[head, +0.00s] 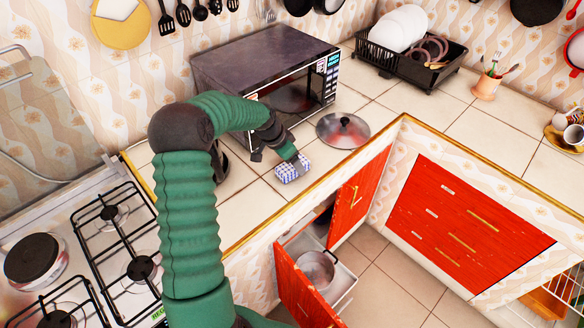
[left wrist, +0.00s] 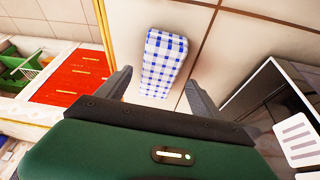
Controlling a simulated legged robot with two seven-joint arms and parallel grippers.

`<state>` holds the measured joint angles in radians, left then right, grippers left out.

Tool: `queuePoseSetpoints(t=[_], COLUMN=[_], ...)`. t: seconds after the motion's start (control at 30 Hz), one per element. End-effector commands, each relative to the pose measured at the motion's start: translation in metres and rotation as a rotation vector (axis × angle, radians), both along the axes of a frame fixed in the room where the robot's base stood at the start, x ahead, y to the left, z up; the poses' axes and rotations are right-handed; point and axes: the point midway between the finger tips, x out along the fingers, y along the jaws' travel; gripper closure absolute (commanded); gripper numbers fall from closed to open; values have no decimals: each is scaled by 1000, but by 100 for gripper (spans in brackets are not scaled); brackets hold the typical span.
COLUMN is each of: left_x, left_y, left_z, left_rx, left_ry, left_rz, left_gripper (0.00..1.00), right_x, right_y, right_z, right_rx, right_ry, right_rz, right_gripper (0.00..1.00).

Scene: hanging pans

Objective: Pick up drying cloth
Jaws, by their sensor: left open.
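The drying cloth (head: 292,169) is a folded blue-and-white checked cloth lying on the tiled counter in front of the microwave. In the left wrist view the cloth (left wrist: 163,62) lies just beyond and between my fingers. My left gripper (head: 290,156) is right above or at the cloth's far edge in the head view. In the left wrist view my left gripper (left wrist: 157,90) has its two dark fingers spread apart, with nothing held between them. Whether a finger touches the cloth cannot be told. My right gripper is not in view.
The microwave (head: 277,75) stands behind the cloth, close to my left arm. A pan lid (head: 342,130) lies to the right. The counter's gold edge (head: 300,192) is just in front. Below it, an open red cupboard door (head: 358,200) and a pot (head: 317,268) show. The stove (head: 120,250) is at left.

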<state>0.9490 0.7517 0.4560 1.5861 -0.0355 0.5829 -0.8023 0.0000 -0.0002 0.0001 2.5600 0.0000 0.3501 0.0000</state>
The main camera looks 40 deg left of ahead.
Motion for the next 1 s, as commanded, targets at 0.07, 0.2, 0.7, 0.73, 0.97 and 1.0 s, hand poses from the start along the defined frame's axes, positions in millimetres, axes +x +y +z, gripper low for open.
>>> queuePoseSetpoints(t=[0.07,0.2,0.7,0.73,0.97,1.0], left_x=[5,9,9,9,9,9], left_y=[-3,-3,-2,-2,-3,-3], left_z=[-14,-25,-26,-26,-26,-26], left_rx=[-2,1,1,1,1,1], left_ry=[1,1,1,1,1,1], left_rz=[-2,-2,-1,-1,-1,-1], left_gripper=[24,24,37,41,71,76], right_x=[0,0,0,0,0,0], right_y=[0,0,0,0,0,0], right_z=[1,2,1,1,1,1], right_rx=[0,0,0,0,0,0], right_ry=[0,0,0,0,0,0], right_rz=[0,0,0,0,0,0], right_gripper=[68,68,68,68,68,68])
